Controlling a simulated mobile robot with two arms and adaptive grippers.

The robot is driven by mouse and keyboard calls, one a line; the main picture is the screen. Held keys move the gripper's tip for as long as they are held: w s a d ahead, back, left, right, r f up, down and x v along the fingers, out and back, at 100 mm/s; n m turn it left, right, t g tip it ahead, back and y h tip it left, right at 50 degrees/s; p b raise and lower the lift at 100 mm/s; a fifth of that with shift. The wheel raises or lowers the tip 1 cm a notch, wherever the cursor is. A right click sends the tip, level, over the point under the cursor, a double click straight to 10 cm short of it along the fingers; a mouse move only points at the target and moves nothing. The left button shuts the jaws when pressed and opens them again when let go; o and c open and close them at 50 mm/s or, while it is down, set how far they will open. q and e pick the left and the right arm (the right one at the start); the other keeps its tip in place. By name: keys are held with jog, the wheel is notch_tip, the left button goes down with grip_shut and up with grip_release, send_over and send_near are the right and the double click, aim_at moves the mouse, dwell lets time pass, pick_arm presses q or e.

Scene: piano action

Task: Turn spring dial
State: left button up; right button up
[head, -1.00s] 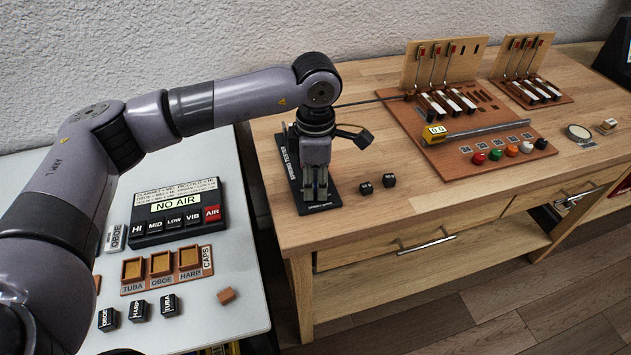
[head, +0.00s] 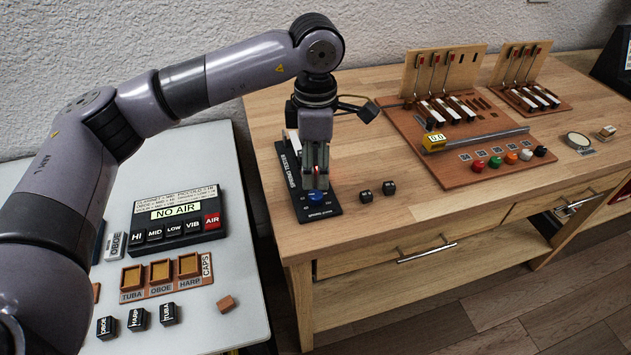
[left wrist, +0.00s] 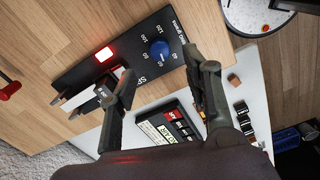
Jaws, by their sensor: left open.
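The blue spring dial (head: 317,197) sits near the front end of a black spring tester board (head: 327,212) on the wooden bench. In the left wrist view the dial (left wrist: 160,49) has white numbers around it and lies ahead, between the lines of the fingers. My left gripper (head: 316,183) points down over the board, just behind and above the dial. It is open, with nothing between its fingers (left wrist: 162,66); the fingers appear apart from the dial. The gripper hides the middle of the board in the head view. My right gripper is not in view.
Two small black cubes (head: 377,190) lie right of the board. A red light (left wrist: 103,54) glows on the board. A brown piano-action panel (head: 450,150) stands further right. The white table (head: 235,320) at left holds a black "NO AIR" box (head: 178,215).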

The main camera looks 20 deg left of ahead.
pick_arm(q)
notch_tip(320, 180, up, 5)
jog(key=shift+r, duration=0.1)
dwell(0.7)
notch_tip(320, 180, up, 5)
jog(key=n+p, duration=1.7)
jog(key=n, duration=0.1)
send_over(316, 194)
notch_tip(316, 194, down, 17)
jog(key=p, duration=0.4)
jog(key=shift+c, duration=0.2)
grip_shut()
